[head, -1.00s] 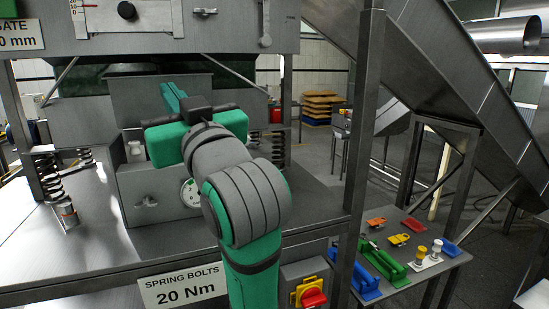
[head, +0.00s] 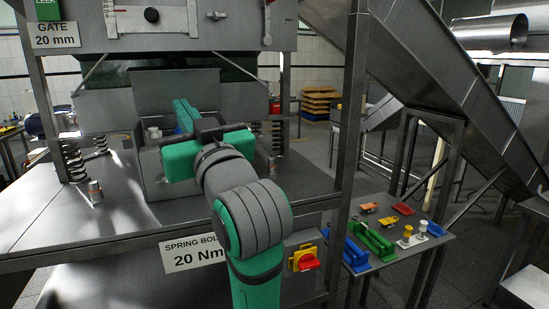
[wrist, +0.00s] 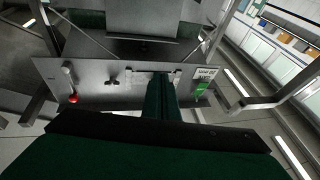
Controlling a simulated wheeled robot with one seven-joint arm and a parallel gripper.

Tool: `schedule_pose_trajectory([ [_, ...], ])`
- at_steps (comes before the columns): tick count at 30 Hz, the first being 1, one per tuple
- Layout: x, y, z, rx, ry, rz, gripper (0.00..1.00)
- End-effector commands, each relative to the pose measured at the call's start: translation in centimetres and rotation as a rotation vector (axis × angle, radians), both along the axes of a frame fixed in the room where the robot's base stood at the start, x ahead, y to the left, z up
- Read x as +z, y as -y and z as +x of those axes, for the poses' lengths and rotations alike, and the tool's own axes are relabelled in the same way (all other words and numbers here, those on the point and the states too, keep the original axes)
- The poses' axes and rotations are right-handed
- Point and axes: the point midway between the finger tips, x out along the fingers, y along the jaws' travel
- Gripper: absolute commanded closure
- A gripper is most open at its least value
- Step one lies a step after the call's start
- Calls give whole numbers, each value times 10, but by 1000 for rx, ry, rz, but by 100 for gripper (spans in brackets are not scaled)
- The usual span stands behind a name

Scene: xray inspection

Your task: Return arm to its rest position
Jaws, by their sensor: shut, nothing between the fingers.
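My arm, green and grey, reaches up through the middle of the head view. My gripper (head: 183,108) is at its far end, its green fingers together and pointing away over the steel machine deck (head: 110,205). In the wrist view my gripper (wrist: 161,80) shows as closed green fingers with nothing between them. The fingers overlap a grey panel (wrist: 120,88) there; I cannot tell whether they touch it. Part of the grey box behind my gripper is hidden by the arm.
A steel post (head: 349,150) stands right of my arm. A red-yellow switch (head: 305,258) sits low beside it. A side table (head: 425,258) holds coloured tools. Coil springs (head: 73,160) stand at left, and a sloped chute (head: 430,80) runs at right. Floor shows behind the machine.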

Motion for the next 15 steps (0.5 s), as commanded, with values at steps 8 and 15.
schedule_pose_trajectory([
  [8, -58, 8, 24, -27, -51, 36, 100],
  [15, -150, 24, 48, -82, -122, 84, 100],
])
